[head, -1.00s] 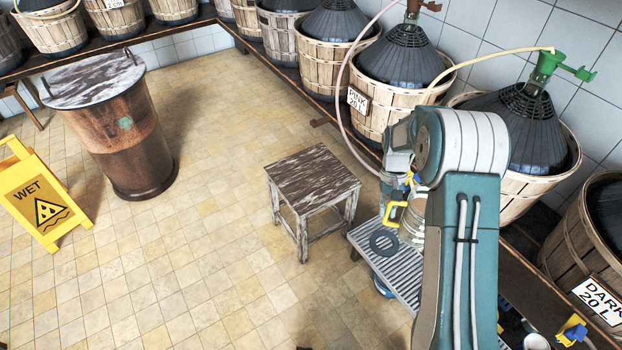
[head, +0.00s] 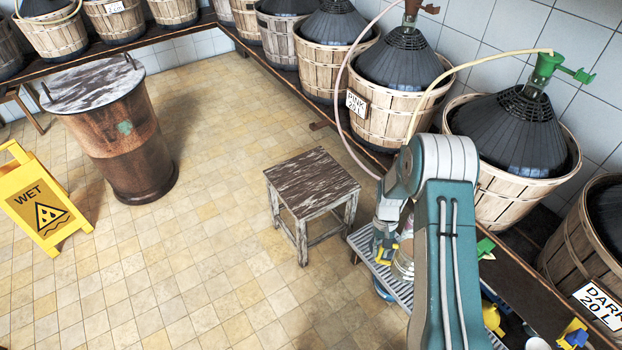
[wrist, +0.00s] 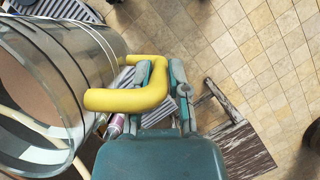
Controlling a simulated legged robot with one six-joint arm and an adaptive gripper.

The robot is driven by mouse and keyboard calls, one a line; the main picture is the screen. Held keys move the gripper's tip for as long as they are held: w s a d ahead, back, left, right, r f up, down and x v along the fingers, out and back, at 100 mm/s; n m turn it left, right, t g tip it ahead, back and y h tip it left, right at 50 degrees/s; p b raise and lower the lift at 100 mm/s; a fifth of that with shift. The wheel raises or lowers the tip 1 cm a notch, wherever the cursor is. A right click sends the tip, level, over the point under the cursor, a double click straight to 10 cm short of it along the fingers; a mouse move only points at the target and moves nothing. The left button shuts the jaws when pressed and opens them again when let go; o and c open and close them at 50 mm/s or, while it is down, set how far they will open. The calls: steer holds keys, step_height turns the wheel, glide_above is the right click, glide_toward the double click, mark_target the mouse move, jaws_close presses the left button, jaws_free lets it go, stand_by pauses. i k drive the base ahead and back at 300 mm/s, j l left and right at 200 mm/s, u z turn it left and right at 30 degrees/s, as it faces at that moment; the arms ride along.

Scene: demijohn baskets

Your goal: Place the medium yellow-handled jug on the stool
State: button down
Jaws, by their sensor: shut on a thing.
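The yellow-handled jug (wrist: 70,85) is clear glass and fills the left of the wrist view, lying tilted across the picture. Its thick yellow handle (wrist: 135,95) runs between the fingers of my gripper (wrist: 161,78), which is shut on it. In the head view the jug (head: 403,262) shows partly behind my arm, over the grey slatted rack. The stool (head: 312,182) has a square, worn brown-and-white top and stands on the floor left of the jug. Its bare top also shows at the lower right of the wrist view (wrist: 247,158).
A slatted rack (head: 364,243) stands right of the stool. Demijohns in baskets (head: 515,195) line the wall bench. A rusty drum (head: 118,150) and a yellow wet-floor sign (head: 40,205) stand at left. Small yellow and blue items (head: 490,317) lie at lower right. Floor around the stool is clear.

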mark_target(308, 180)
steer(key=i+j+z, duration=0.1)
steer(key=i+j, duration=0.55)
steer(key=i+j+z, duration=0.1)
steer(key=i+j, duration=0.5)
steer(key=j, duration=0.2)
